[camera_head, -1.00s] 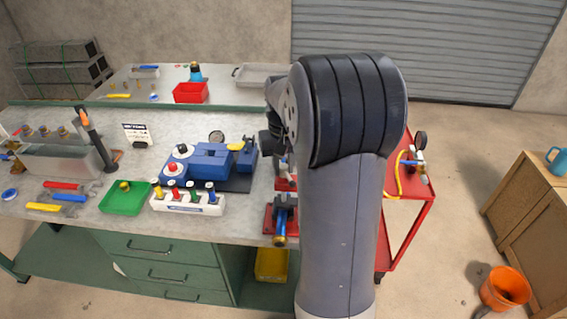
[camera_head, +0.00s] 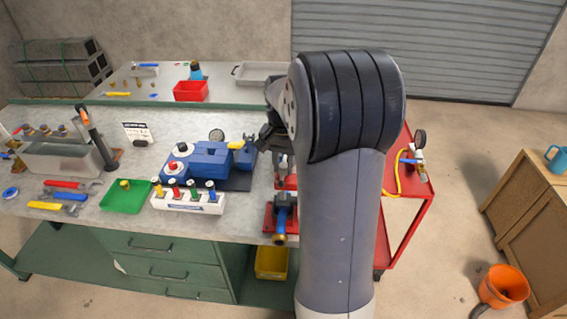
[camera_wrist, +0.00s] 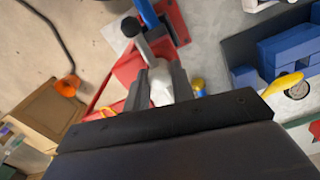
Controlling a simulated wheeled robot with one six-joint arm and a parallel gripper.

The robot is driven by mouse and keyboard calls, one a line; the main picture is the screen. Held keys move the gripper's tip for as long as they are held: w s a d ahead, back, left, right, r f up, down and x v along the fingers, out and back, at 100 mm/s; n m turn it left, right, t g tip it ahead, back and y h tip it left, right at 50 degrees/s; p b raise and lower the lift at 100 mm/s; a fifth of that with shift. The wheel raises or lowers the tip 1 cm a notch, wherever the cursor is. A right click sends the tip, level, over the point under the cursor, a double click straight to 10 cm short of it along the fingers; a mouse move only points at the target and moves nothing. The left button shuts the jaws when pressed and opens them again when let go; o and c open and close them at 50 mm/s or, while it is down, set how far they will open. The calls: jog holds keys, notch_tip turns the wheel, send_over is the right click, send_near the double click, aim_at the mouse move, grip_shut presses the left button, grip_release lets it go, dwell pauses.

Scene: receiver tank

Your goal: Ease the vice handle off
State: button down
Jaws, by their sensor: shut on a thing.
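In the wrist view, my gripper (camera_wrist: 161,74) is shut on the pale vice handle (camera_wrist: 145,47). A grey bar with a black ball end sticks out past the fingertips. The vice (camera_wrist: 169,22) with its red base lies just beyond. In the head view, my gripper (camera_head: 278,150) is partly hidden by my arm, at the bench's right side. A dark vice on a red base (camera_head: 269,216) stands in front of it, with a blue, brass-ended piece (camera_head: 280,237). Another red base (camera_head: 285,182) shows behind, under the fingers. The handle cannot be made out there.
A blue block assembly (camera_head: 208,160) with a yellow lever (camera_head: 236,145) stands left of my gripper. A white rack (camera_head: 187,204) of coloured knobs and a green tray (camera_head: 125,198) are in front. A red cart (camera_head: 413,207) with a gauge is to the right of my arm.

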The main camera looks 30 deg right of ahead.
aim_at(283, 165)
dwell(0.3)
jog(key=c, duration=1.2)
grip_release()
notch_tip(283, 165, up, 11)
jog(key=b, duration=0.1)
jog(key=shift+f, duration=0.2)
notch_tip(283, 165, down, 11)
jog(key=shift+r+p, duration=0.15)
jog(key=shift+p, duration=0.4)
jog(key=shift+r, duration=0.1)
